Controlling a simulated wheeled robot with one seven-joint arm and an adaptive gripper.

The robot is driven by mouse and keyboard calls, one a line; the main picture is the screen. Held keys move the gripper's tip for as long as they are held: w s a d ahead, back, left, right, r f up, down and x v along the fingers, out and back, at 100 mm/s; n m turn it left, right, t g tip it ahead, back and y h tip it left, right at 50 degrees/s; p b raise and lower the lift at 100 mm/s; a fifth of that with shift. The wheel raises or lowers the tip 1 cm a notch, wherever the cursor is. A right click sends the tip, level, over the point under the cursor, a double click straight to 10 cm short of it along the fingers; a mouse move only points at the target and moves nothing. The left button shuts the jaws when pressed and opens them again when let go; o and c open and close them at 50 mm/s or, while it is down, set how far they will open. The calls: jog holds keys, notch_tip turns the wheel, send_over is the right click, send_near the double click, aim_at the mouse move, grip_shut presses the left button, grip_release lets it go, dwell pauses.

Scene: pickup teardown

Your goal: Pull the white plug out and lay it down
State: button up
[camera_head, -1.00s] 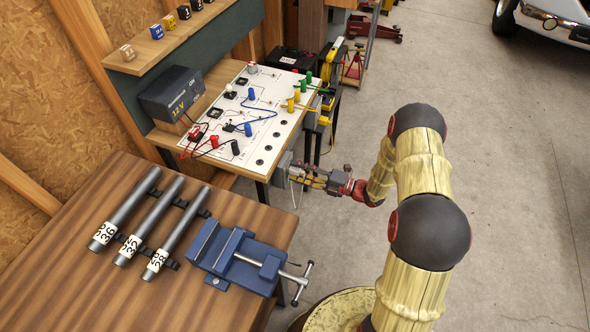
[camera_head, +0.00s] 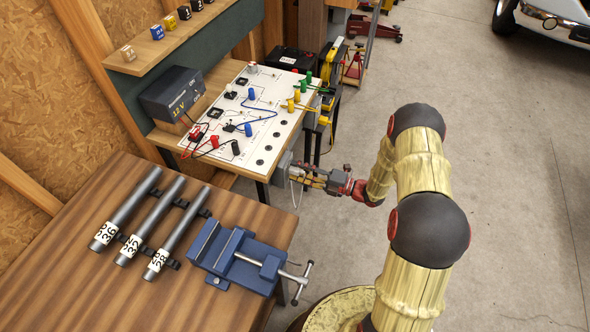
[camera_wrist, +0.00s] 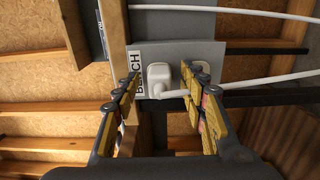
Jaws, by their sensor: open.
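The white plug (camera_wrist: 158,76) shows in the wrist view, seated on a grey outlet box (camera_wrist: 218,48) with a label at its left that reads in part "BENCH". A white cord leaves the plug's lower part and runs right, behind my right finger. My gripper (camera_wrist: 160,80) is open, with one finger on each side of the plug and space between them and it. In the head view my gripper (camera_head: 302,172) is at the grey box (camera_head: 281,170) under the bench's right end; the plug cannot be made out there.
Another white fitting (camera_wrist: 203,68) is partly hidden behind my right finger. A second white cable (camera_wrist: 220,10) crosses above. In the head view, the circuit board bench (camera_head: 285,112) is just above my gripper, and a blue vise (camera_head: 240,257) sits on the wooden table (camera_head: 60,285).

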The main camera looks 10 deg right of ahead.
aim_at(300, 171)
jog(key=shift+c, duration=0.2)
dwell(0.5)
grip_shut()
dwell(0.3)
jog(key=shift+d, duration=0.1)
dwell(0.4)
jog(key=shift+p+v, duration=0.95)
jog(key=shift+v, duration=2)
